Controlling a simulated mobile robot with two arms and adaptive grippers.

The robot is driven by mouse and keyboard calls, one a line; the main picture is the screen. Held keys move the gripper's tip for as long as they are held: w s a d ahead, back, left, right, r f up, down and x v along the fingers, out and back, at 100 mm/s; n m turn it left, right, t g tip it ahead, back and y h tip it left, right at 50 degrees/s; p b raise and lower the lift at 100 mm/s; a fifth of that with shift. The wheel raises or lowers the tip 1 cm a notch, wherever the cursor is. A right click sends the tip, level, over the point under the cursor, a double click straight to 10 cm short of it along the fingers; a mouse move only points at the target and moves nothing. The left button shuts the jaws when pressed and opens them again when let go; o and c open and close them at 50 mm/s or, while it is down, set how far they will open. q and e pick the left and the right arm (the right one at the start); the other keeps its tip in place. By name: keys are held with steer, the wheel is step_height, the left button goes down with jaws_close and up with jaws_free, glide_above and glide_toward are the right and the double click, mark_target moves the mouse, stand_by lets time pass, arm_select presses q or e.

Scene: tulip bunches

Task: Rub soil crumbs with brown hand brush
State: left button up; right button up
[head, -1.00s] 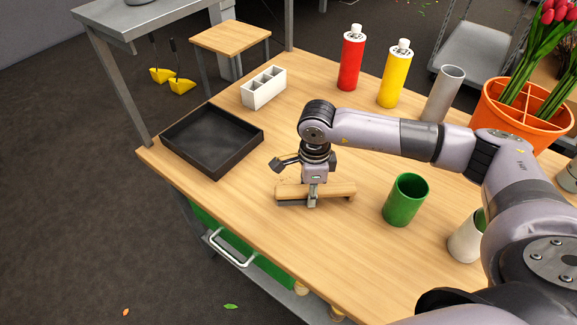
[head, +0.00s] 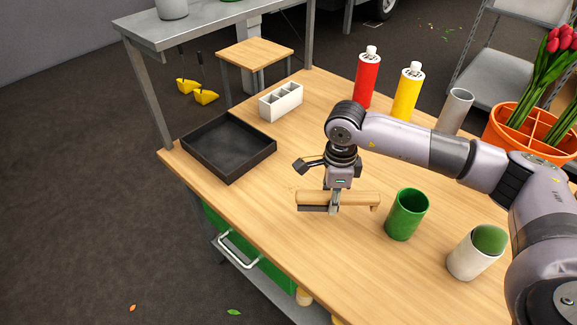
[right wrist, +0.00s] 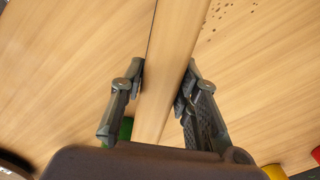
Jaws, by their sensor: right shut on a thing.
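My right gripper (head: 335,206) is shut on the brown hand brush (head: 362,198), a light wooden bar with a dark bristle block at its left end. The brush lies level, at or just over the tabletop; I cannot tell whether the bristles touch. In the right wrist view the brush (right wrist: 165,85) runs between both fingers (right wrist: 162,85). Soil crumbs (right wrist: 226,12) are small dark specks on the wood at the top right of that view, apart from the brush. My left gripper is not in view.
A green cup (head: 407,216) stands close to the brush's right end, with a white cup (head: 474,254) beyond. A black tray (head: 270,152) lies left. A white divided holder (head: 281,103), red bottle (head: 367,80) and yellow bottle (head: 407,95) stand behind. The front-left tabletop is clear.

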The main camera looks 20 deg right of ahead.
steer(key=shift+r+p, duration=0.65)
steer(key=shift+r, duration=1)
